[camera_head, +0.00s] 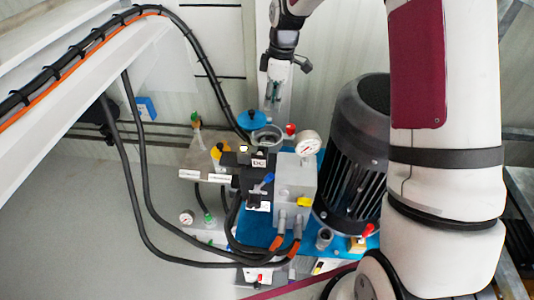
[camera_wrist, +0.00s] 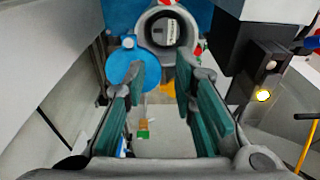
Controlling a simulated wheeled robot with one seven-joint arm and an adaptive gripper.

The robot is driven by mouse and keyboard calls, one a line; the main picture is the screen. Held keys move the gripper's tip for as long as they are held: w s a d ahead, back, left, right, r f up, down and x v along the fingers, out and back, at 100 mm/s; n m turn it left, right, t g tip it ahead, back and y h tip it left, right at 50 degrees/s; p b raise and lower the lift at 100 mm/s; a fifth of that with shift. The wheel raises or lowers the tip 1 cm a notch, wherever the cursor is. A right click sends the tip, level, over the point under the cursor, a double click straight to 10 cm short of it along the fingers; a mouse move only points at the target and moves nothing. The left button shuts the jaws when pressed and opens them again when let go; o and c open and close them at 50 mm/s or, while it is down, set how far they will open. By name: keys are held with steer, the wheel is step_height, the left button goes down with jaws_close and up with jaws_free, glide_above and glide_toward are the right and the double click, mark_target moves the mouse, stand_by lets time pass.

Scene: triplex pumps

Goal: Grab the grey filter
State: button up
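A grey round part with an open ring-shaped top, which looks like the grey filter (camera_head: 267,137), stands at the back of the pump unit. In the wrist view the grey filter (camera_wrist: 151,27) is at the top centre, with a pale insert in its opening. My gripper (camera_head: 272,113) hangs just above or behind it in the head view; the exact gap is hard to tell. The filter appears beyond the fingertips.
A blue disc (camera_head: 252,120) is close on the left of the filter; it also shows near the left finger (camera_wrist: 124,65). A red knob (camera_head: 291,129), a pressure gauge (camera_head: 308,143) and a black motor (camera_head: 352,150) stand to the right. Black hoses (camera_head: 150,190) loop at left.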

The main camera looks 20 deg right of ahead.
steer(key=b, duration=0.2)
glide_above(268, 134)
steer(key=f, duration=0.8)
steer(key=shift+s+d, duration=0.1)
steer(key=shift+d, duration=0.1)
steer(key=f+b, duration=0.1)
steer(key=f, duration=0.1)
steer(key=f+b, duration=0.1)
steer(key=f, duration=0.2)
steer(key=shift+w+a+f+b, duration=0.1)
steer(key=shift+w+a+b, duration=0.1)
steer(key=shift+b, duration=0.15)
jaws_close()
